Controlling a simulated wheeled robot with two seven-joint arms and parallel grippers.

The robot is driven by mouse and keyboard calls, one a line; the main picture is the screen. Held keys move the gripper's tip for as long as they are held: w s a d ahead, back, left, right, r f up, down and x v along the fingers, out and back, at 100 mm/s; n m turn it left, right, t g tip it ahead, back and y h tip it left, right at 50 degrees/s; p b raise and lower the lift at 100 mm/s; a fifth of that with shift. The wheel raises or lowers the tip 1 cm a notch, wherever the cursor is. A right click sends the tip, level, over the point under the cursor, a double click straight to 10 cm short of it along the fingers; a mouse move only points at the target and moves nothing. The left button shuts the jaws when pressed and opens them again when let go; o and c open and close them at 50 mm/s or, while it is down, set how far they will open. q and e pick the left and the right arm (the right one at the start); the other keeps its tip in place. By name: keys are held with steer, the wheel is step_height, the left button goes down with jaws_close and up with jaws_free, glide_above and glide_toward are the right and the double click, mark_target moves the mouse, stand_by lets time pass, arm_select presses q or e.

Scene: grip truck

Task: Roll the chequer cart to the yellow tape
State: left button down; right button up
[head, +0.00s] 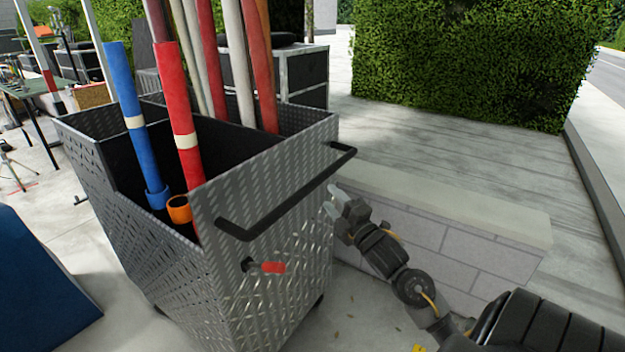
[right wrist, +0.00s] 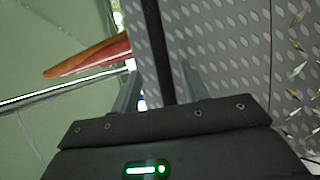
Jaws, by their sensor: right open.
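The chequer cart (head: 270,195) is a tall grey tread-plate box, close in front of me and left of centre in the head view. It holds blue and red tubes and several long poles. A black handle bar (head: 285,195) runs along its near upper side; it also shows in the right wrist view (right wrist: 154,45). My right gripper (head: 338,203) is open beside the cart, near the right end of the handle. In the right wrist view its fingers (right wrist: 160,85) stand either side of the bar. My left gripper is not in view.
A low block wall with a pale top (head: 450,205) stands right of the cart, near my right arm. A hedge (head: 470,60) is behind it. A blue object (head: 40,285) is at lower left. A green table (head: 45,90) stands far left. Pale floor shows left of the cart.

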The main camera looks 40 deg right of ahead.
mark_target(318, 185)
steer(key=p+x, duration=0.1)
steer(key=x, duration=0.7)
steer(key=shift+w+p, duration=0.3)
steer(key=shift+w, duration=0.1)
steer(key=shift+w+d, duration=0.1)
steer(key=shift+w, duration=0.45)
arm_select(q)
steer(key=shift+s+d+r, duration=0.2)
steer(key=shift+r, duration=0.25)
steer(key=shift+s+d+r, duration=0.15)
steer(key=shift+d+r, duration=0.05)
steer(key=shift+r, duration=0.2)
arm_select(e)
jaws_close()
